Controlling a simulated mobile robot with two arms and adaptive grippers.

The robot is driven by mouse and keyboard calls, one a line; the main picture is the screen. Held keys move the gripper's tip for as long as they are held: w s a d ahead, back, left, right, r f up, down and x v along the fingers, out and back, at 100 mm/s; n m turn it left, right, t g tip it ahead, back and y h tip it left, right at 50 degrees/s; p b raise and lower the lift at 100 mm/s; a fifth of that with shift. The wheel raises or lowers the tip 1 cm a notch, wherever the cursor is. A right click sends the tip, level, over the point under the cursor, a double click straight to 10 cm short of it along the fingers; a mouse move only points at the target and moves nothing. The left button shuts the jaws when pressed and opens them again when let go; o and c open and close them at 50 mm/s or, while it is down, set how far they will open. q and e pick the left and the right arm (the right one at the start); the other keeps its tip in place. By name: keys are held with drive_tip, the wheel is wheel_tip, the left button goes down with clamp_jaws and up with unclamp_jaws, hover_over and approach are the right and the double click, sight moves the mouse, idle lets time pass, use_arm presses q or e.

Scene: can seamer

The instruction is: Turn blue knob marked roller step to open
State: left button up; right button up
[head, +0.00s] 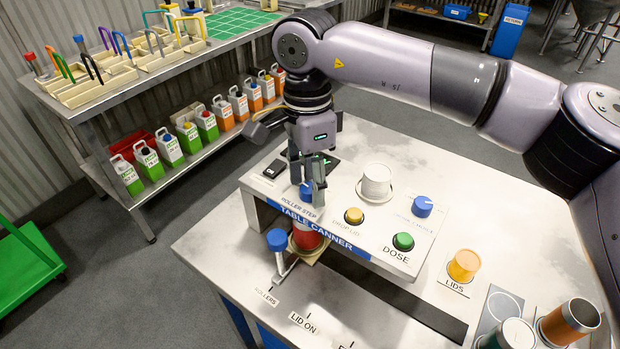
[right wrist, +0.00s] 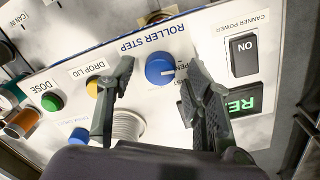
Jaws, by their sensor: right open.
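The blue roller step knob (right wrist: 160,70) sits on the sloped panel of the table canner, next to the printed words ROLLER STEP. A white mark on it points toward the partly hidden OPEN label in the right wrist view. My right gripper (right wrist: 162,57) is open, with one finger on each side of the knob and a visible gap to each. In the head view the right gripper (head: 308,188) points down over the panel and hides most of the knob (head: 306,190). My left gripper is not in view.
The panel also holds a yellow drop lid button (head: 354,215), a green dose button (head: 403,241), another blue knob (head: 422,206) and a white cup-shaped part (head: 376,182). A black canner power switch (right wrist: 243,55) lies beside the right finger. A red can (head: 307,236) stands below the panel edge.

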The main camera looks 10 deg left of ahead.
sight(308, 183)
wheel_tip(308, 183, up, 12)
drive_tip(key=shift+w+a, duration=0.2)
drive_tip(key=shift+w, duration=0.1)
drive_tip(key=shift+f, duration=0.15)
